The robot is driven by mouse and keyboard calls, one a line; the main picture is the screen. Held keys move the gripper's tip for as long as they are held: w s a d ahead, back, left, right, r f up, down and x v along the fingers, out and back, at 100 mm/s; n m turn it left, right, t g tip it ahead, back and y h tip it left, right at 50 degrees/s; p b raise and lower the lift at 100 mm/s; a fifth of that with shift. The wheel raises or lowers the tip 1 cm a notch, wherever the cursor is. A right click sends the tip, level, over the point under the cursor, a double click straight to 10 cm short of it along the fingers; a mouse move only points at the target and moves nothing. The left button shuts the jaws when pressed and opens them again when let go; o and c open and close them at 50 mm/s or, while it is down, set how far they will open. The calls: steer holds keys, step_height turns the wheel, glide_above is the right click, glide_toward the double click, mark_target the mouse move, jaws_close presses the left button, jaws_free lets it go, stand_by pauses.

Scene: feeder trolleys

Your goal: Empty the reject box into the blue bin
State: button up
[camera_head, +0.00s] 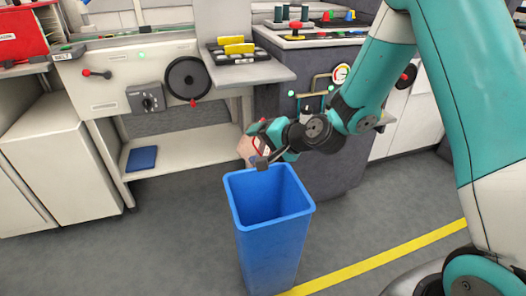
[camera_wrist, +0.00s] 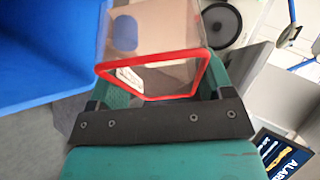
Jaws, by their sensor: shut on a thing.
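The reject box, a clear box with a red rim, is held in my gripper (camera_head: 264,152), behind the far rim of the blue bin. In the wrist view the box (camera_wrist: 172,38) fills the space ahead of my gripper, its red rim nearest the jaws. A pale patch shows inside the rim; I cannot tell whether it is a part or a label. In the head view the box (camera_head: 246,148) is tilted and partly hidden by my gripper. The tall blue bin (camera_head: 272,250) stands upright on the floor; its visible inside looks empty. The bin (camera_wrist: 45,45) also shows at the wrist view's left.
Behind the bin stands a workbench with a black handwheel (camera_head: 187,79) and a low shelf bearing a blue pad (camera_head: 142,158). A dark grey cabinet (camera_head: 335,165) stands behind my arm. A yellow line (camera_head: 385,255) crosses the floor. Floor left of the bin is clear.

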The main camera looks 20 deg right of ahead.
steer(key=shift+s+d+f+m+t+y+b, duration=0.25)
steer(key=shift+t+y+b, duration=0.45)
steer(key=shift+b, duration=2.45)
steer(key=shift+s+d+r+m+t+y+b, duration=0.1)
steer(key=shift+d+m+t+y+b, duration=0.45)
steer(key=shift+b, duration=2.6)
steer(key=shift+s+a+f+m+t+y+b, duration=0.15)
steer(key=shift+t+y+b, duration=0.7)
steer(key=shift+b, duration=2.3)
steer(key=m+t+b, duration=0.1)
steer(key=b, duration=0.5)
steer(key=m+t+y+b, duration=0.1)
steer(key=t+b, duration=0.1)
steer(key=b, duration=0.4)
steer(key=d+m+t+y+b, duration=0.1)
steer(key=t+b, duration=0.1)
steer(key=b, duration=0.4)
steer(key=shift+s+d+f+b, duration=0.1)
steer(key=shift+s+f+b, duration=0.15)
steer(key=shift+f+b, duration=0.1)
steer(key=shift+r+m+t+b, duration=0.2)
steer(key=shift+m+t+b, duration=0.1)
steer(key=shift+b, duration=0.3)
steer(key=shift+r, duration=0.1)
